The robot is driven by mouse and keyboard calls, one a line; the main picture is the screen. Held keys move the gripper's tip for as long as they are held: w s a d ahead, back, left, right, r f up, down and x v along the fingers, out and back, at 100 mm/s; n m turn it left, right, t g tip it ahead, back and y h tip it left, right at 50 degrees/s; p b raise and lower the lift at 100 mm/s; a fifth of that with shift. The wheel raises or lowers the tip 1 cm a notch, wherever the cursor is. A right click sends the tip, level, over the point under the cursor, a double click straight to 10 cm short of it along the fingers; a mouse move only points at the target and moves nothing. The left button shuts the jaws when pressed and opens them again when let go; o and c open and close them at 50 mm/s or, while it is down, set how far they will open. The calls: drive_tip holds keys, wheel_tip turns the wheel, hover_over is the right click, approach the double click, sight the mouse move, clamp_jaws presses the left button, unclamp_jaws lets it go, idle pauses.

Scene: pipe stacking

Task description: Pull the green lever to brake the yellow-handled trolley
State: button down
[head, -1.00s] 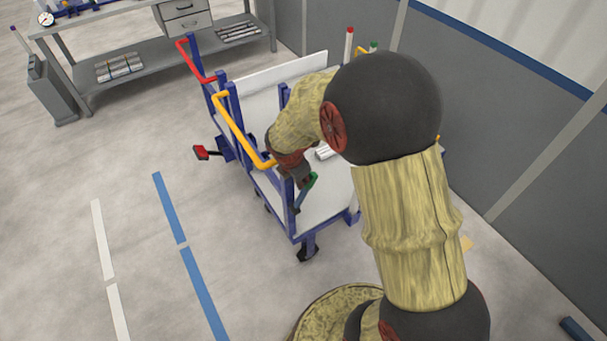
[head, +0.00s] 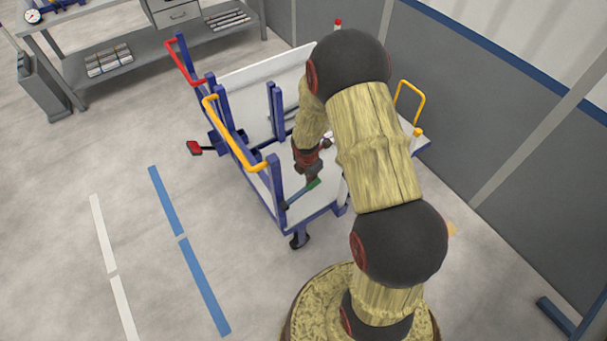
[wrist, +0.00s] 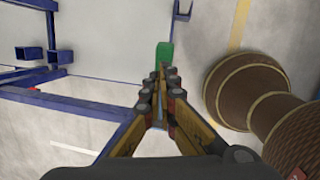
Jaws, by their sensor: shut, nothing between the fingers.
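The yellow-handled trolley is blue-framed with a white deck, and its yellow handle (head: 235,140) is at the left end in the head view. The green lever (head: 313,184) leans to the right at the trolley's near corner, its bar running down left to a blue post. My gripper (head: 314,179) points down at the lever's green end. In the wrist view the green grip (wrist: 164,54) shows just beyond my fingertips (wrist: 159,72), which are shut together with nothing between them. I cannot tell whether they touch the lever.
A red-handled trolley (head: 182,62) stands behind, with a red pedal (head: 195,148) at its left. Another yellow handle (head: 408,97) stands at the right, near the grey wall. A grey workbench (head: 110,35) is at the back left. The floor at the left is clear, with painted lines.

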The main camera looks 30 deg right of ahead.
sight(315, 181)
drive_tip(key=shift+d+f, duration=1.05)
drive_tip(key=shift+f, duration=0.3)
drive_tip(key=shift+r, duration=0.1)
drive_tip(key=p+v, duration=0.3)
drive_tip(key=shift+a+r, duration=0.25)
drive_tip(key=shift+r, duration=0.15)
drive_tip(key=s+d+r+p, duration=0.1)
drive_tip(key=d+r+p, duration=0.3)
drive_tip(key=r, duration=0.4)
drive_tip(key=shift+s+d+r, duration=0.2)
drive_tip(key=shift+s+d, duration=0.05)
drive_tip(key=shift+d, duration=0.35)
